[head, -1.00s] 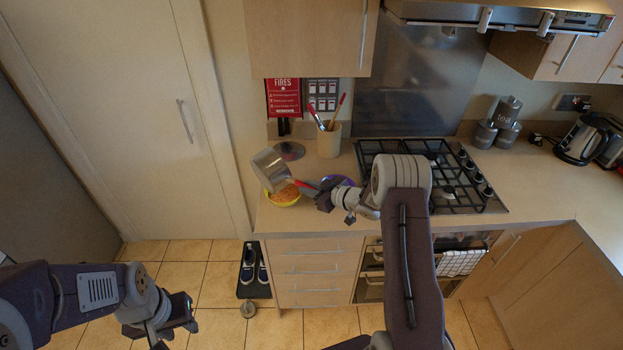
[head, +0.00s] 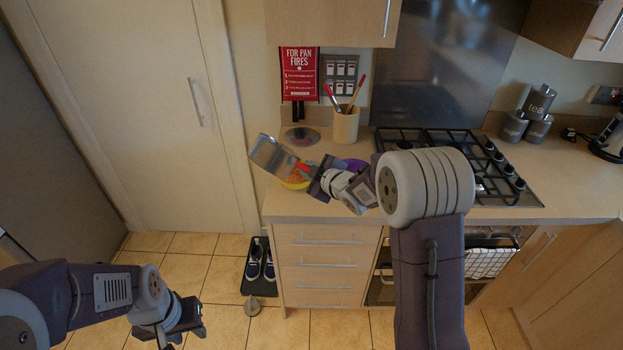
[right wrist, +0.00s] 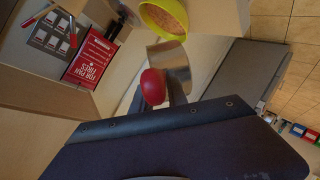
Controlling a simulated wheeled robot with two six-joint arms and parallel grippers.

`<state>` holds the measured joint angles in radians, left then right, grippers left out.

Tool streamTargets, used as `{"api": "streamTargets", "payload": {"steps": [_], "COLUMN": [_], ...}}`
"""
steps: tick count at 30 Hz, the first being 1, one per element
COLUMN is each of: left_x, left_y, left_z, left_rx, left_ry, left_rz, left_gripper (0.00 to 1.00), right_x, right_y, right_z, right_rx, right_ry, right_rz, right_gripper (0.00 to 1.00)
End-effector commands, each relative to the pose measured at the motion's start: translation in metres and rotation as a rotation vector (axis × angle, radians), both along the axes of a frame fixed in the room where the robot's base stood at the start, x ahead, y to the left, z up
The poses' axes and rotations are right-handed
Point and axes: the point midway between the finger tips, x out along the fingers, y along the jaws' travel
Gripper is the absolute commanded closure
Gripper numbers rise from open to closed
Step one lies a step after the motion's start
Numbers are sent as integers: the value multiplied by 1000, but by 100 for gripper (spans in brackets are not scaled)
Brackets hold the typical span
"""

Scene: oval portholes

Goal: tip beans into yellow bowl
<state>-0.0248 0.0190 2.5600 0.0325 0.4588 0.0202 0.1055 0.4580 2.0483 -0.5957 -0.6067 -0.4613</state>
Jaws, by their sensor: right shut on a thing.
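The steel saucepan (head: 271,155) is steeply tilted, on its side, over the left part of the yellow bowl (head: 296,187) on the counter. Orange beans (head: 294,176) show in the bowl. In the right wrist view the bowl (right wrist: 147,20) holds beans (right wrist: 170,18), beside the pan (right wrist: 174,60). I cannot see whether beans are left in the pan. My right gripper (head: 314,180) is shut on the pan's red handle (right wrist: 153,86). My left gripper (head: 197,317) hangs low over the floor, far from the counter; its jaw opening is unclear.
Behind are a round lid (head: 301,136) and a utensil pot (head: 345,125). The gas hob (head: 440,145) is to the right.

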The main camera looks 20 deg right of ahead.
Motion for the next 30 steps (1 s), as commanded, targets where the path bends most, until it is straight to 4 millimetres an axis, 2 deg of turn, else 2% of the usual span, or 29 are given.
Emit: {"api": "streamTargets", "payload": {"steps": [1, 21, 30], "left_x": [0, 0, 0], "left_y": [0, 0, 0], "left_z": [-14, -104, -145], "left_rx": [0, 0, 0], "left_ry": [0, 0, 0], "left_rz": [0, 0, 0], "left_gripper": [64, 64, 64], "right_x": [0, -5, -6], "right_y": [2, 16, 19], "right_z": [-4, -11, -7], "right_rx": [-13, -230, -326], "right_ry": [-16, -98, -134], "right_rz": [1, 1, 1], "right_gripper": [100, 100, 100]}}
